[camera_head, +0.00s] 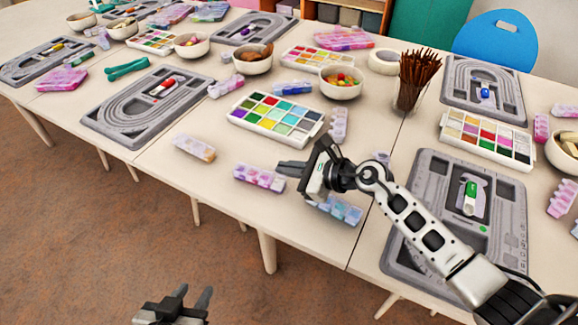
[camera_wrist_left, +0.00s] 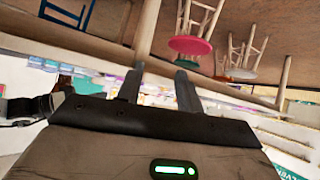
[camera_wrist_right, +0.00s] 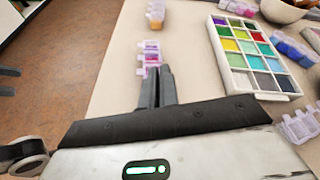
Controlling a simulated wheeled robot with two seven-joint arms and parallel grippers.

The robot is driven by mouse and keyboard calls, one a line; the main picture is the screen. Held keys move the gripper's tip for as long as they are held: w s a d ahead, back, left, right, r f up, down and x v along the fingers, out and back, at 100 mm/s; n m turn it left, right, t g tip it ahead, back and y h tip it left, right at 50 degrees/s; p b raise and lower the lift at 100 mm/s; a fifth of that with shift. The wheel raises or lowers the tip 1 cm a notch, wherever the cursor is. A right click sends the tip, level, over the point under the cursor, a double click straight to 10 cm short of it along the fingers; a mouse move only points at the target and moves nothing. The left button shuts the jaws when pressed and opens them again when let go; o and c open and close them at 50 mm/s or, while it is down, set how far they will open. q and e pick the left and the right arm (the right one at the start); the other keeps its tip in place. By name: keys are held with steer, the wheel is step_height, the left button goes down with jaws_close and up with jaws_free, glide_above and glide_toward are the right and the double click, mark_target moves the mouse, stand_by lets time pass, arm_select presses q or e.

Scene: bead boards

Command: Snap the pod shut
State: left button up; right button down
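A clear strip-shaped pod (camera_head: 259,178) with pink and purple contents lies near the front edge of the table. It also shows in the right wrist view (camera_wrist_right: 149,58), just beyond the fingertips. One of its lids seems to stand up at the near end, but it is too small to be sure. My right gripper (camera_head: 283,167) is beside the pod's right end; its fingers (camera_wrist_right: 158,72) look closed together with nothing between them. Contact with the pod cannot be told. My left gripper (camera_head: 192,296) is low, away from the table; its fingers (camera_wrist_left: 157,82) are apart and empty.
An orange-filled pod (camera_head: 194,148) lies to the left and a blue one (camera_head: 338,209) under my right arm. A colour bead tray (camera_head: 277,112) stands behind. Grey bead boards (camera_head: 147,103) lie left and right (camera_head: 455,225). Bare tabletop surrounds the pod.

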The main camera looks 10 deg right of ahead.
steer(key=shift+s+a+f+n+t+h+b, duration=0.15)
steer(key=shift+s+a+f+n+t+b, duration=0.15)
steer(key=shift+n, duration=0.3)
steer(key=shift+s+a+f+n+t+h+b, duration=0.15)
steer(key=shift+s+n+t, duration=0.25)
steer(key=shift+n, duration=0.2)
steer(key=shift+s+a+f+n+t, duration=0.2)
steer(key=shift+s+f+n+t, duration=0.15)
steer(key=shift+n+t, duration=0.45)
steer(key=c, duration=1.6)
jaws_free()
steer(key=shift+c, duration=0.2)
steer(key=b+v, duration=0.1)
steer(key=v, duration=1.5)
steer(key=shift+r, duration=0.2)
